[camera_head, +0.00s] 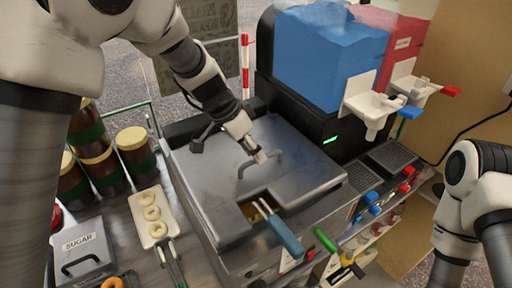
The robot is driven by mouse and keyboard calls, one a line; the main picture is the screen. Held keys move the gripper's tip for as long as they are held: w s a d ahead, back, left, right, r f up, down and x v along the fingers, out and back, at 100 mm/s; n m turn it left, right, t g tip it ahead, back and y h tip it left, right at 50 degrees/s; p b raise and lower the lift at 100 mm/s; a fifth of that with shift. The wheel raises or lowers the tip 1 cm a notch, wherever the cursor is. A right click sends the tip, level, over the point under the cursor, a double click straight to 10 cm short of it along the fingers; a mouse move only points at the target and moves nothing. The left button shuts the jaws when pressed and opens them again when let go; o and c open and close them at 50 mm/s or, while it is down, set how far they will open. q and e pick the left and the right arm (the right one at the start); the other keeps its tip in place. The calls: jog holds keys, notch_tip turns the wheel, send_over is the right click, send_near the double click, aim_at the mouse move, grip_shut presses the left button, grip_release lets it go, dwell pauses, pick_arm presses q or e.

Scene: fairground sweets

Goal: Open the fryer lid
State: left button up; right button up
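The fryer (215,232) stands in the middle with its grey metal lid (215,190) lying flat and closed over it. A bar handle (275,155) rises from the top of the lid. My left gripper (258,156) reaches down from the upper left, with its fingertips at the handle. The fingers look small and close together, and I cannot tell whether they grip the bar or only touch it. A blue-handled tool (285,235) sticks out through a notch at the lid's front edge. My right arm shows at the right edge; its gripper is out of view.
A slush machine (330,60) with blue and red tanks stands behind right. Brown jars (135,155), a tray of dough rings (165,228), tongs (172,262) and a sugar box (82,262) are at left. Green and yellow-handled tools (325,240) hang at the front right.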

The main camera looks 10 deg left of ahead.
aim_at(267, 166)
pick_arm(q)
jog(key=w+f, duration=0.2)
jog(key=w, duration=0.1)
jog(key=shift+d+f, duration=0.25)
jog(key=shift+f, duration=0.15)
jog(key=shift+s+r, duration=0.4)
jog(key=shift+s, duration=0.25)
grip_shut()
jog(key=shift+w+a+f, duration=0.1)
jog(key=shift+w+f, duration=0.05)
pick_arm(e)
jog(key=shift+w, duration=0.7)
